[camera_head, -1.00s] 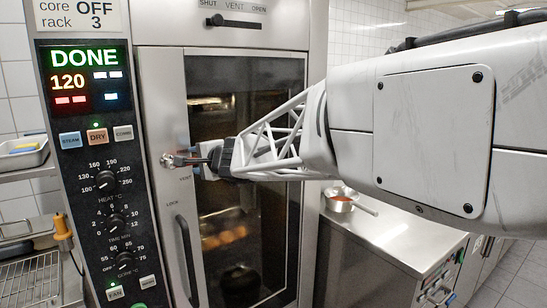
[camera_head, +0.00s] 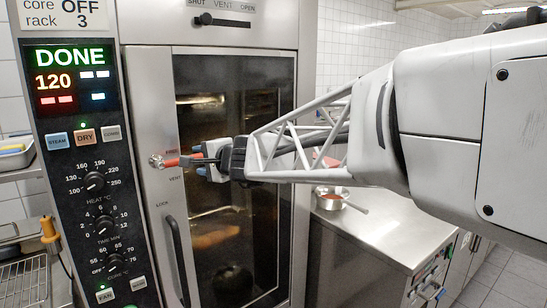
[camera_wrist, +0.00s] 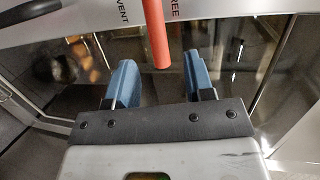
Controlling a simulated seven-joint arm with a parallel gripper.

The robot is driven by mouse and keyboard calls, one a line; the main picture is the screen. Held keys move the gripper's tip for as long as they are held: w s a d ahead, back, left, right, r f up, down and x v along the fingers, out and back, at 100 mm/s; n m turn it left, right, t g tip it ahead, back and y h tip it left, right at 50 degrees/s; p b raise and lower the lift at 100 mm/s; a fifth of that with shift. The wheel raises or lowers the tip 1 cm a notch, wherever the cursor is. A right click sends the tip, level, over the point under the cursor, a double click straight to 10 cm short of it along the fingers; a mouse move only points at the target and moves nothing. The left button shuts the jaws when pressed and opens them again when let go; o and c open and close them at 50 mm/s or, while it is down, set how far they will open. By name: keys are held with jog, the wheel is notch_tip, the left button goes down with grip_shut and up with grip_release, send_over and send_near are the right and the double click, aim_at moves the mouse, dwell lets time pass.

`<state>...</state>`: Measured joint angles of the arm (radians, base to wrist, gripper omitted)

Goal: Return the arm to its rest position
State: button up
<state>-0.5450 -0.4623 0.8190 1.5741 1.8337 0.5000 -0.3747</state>
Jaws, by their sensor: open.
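My gripper (camera_head: 199,160) is in front of the oven door in the head view, its fingers pointing left. In the wrist view its two blue fingers (camera_wrist: 165,85) stand apart with nothing between them. A red-orange handle (camera_wrist: 156,35) sticks out from the door just beyond the fingertips. In the head view this small red lever (camera_head: 180,161) sits on a round metal pivot beside the lettering, close to the fingertips. The oven door (camera_head: 150,110) appears closed. My white arm reaches in from the right.
The oven's control panel (camera_head: 75,200) reads DONE and 120. A long dark door handle (camera_head: 178,260) is below the lever. A steel counter (camera_head: 375,232) with a small pan (camera_head: 331,199) stands to the right, under my arm. A tray (camera_head: 14,158) is at far left.

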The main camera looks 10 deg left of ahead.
jog(key=shift+s+d, duration=0.15)
jog(key=shift+d, duration=0.1)
jog(key=shift+d, duration=0.15)
jog(key=s+d+f+n+g+h, duration=0.2)
jog(key=s+d+f+h, duration=0.2)
jog(key=s+d, duration=0.6)
jog(key=s+d+f+n+g+h, duration=0.1)
jog(key=s+d+f+h, duration=0.4)
jog(key=d, duration=1.6)
jog(key=s+d+f+n+g+h, duration=0.2)
jog(key=s+d+f, duration=0.7)
jog(key=s+d, duration=0.6)
jog(key=s+n+h, duration=0.1)
jog(key=h, duration=0.1)
jog(key=shift+s+d+g+h, duration=0.2)
jog(key=shift+s+g+h, duration=0.1)
jog(key=shift+h, duration=0.1)
jog(key=shift+c, duration=0.3)
